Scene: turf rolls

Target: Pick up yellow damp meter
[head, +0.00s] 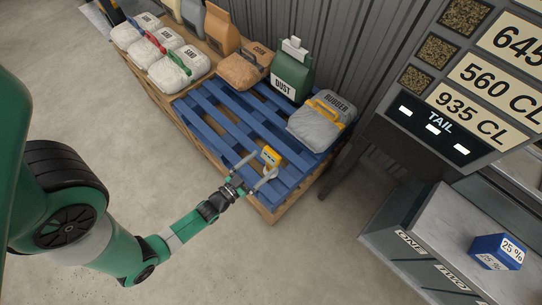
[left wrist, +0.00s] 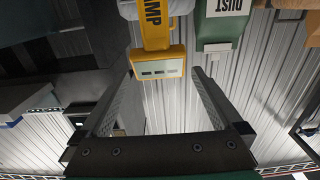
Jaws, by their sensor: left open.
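The yellow damp meter (head: 270,155) shows over the near part of the blue pallet (head: 225,122) in the head view. In the left wrist view the damp meter (left wrist: 158,40) is at top centre, its pale display panel facing me and part of its lettering, "AMP", visible. My left gripper (head: 264,164) is open, with its fingertips close to the meter. In the left wrist view the gripper (left wrist: 161,76) has its two fingers spread, with the meter's display end just beyond and between the tips. Nothing is held. I cannot tell whether a finger touches the meter. My right gripper is not in view.
A grey RUBBER bag (head: 318,122) with a yellow band, a green DUST bag (head: 292,75) and a brown bag (head: 243,68) stand beyond. White sacks (head: 178,70) sit at the back left. A dark sign stand (head: 432,122) and blue "25 %" block (head: 497,250) are right. Floor is clear.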

